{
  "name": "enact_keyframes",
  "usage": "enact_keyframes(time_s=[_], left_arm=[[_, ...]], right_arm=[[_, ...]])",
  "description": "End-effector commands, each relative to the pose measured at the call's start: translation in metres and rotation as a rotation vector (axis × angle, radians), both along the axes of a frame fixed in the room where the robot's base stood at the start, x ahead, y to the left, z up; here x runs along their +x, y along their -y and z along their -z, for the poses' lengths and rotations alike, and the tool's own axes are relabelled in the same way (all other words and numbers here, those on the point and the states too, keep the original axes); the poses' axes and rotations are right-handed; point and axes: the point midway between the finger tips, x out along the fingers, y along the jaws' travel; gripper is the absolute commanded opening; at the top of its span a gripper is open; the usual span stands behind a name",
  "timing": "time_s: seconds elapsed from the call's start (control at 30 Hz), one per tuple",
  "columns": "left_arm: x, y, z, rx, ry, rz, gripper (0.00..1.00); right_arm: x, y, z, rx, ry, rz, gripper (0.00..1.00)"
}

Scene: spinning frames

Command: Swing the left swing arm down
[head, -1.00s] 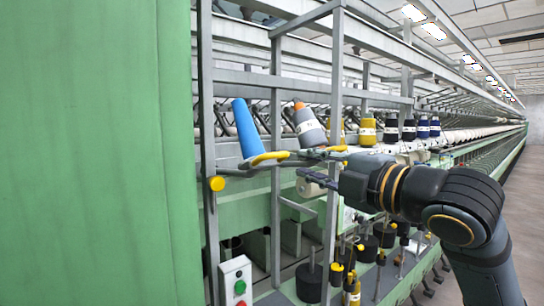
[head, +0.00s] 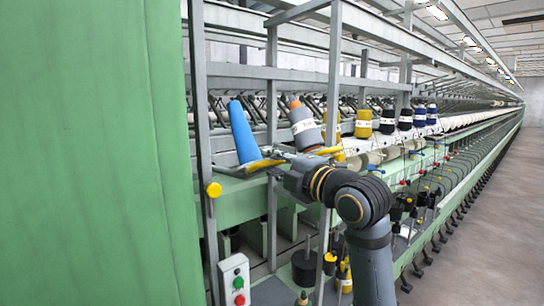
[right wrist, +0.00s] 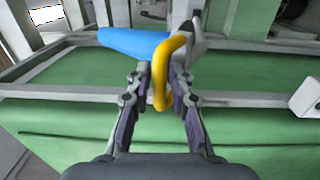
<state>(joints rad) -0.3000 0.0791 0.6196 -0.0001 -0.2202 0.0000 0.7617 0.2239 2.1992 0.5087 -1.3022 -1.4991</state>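The left swing arm carries a blue cone (head: 243,132) and has a yellow handle (head: 264,163) at its front. The blue cone stands tilted in the head view and lies across the top in the right wrist view (right wrist: 132,44). My right gripper (head: 277,157) is at this handle. In the right wrist view its fingers (right wrist: 162,80) are apart, with the yellow handle loop (right wrist: 158,80) between them. Small gaps show beside the loop, so the gripper looks open around it. My left gripper is not in view.
A second swing arm with a grey cone (head: 304,128) and its own yellow handle (head: 330,151) is close on the right. Upright frame posts (head: 333,100) stand nearby. A green panel (head: 95,150) fills the left. The aisle floor (head: 480,220) is clear.

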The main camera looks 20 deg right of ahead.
Motion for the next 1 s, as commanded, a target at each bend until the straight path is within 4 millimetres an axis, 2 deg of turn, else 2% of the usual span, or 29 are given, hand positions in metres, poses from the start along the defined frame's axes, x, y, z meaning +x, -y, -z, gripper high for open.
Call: enact_keyframes(time_s=[0.23, 0.4, 0.83, 1.0], left_arm=[[0.000, 0.000, 0.000, 0.000, 0.000, 0.000, 0.40], [0.000, 0.000, 0.000, 0.000, 0.000, 0.000, 0.40], [0.000, 0.000, 0.001, 0.001, 0.001, 0.000, 0.40], [0.000, -0.001, 0.013, 0.001, 0.001, 0.000, 0.40]], right_arm=[[0.001, 0.000, 0.001, -0.001, 0.000, 0.001, 0.21], [0.001, 0.000, 0.000, 0.000, 0.000, 0.000, 0.00], [0.001, 0.000, 0.001, 0.000, 0.001, 0.000, 0.00], [-0.001, 0.000, 0.011, 0.005, 0.014, -0.001, 0.00]])
